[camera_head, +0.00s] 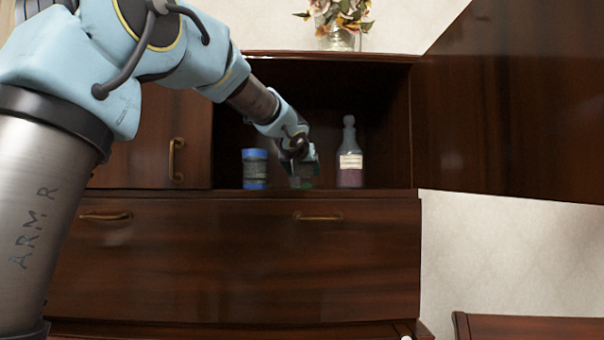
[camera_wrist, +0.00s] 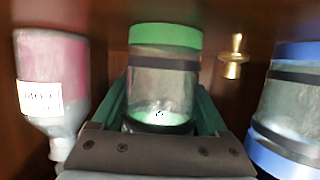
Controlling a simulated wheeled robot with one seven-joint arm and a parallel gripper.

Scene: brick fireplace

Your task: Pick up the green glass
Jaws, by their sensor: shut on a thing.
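The green glass (camera_wrist: 163,60) is a clear glass with a green band at one end and green at the other. In the wrist view it is between the two fingers of my gripper (camera_wrist: 162,92), which is shut on it. In the head view my gripper (camera_head: 301,165) reaches into the open cabinet compartment, and a bit of green of the glass (camera_head: 303,183) shows below it near the shelf. The arm end hides most of the glass there. I cannot tell whether the glass touches the shelf.
A blue-lidded jar (camera_head: 255,169) stands left of my gripper, and a stoppered bottle (camera_head: 349,160) with a white label stands right. Both stand close by in the dark wooden cabinet (camera_head: 240,255). A flower vase (camera_head: 340,40) is on top. A brass knob (camera_wrist: 234,60) shows in the wrist view.

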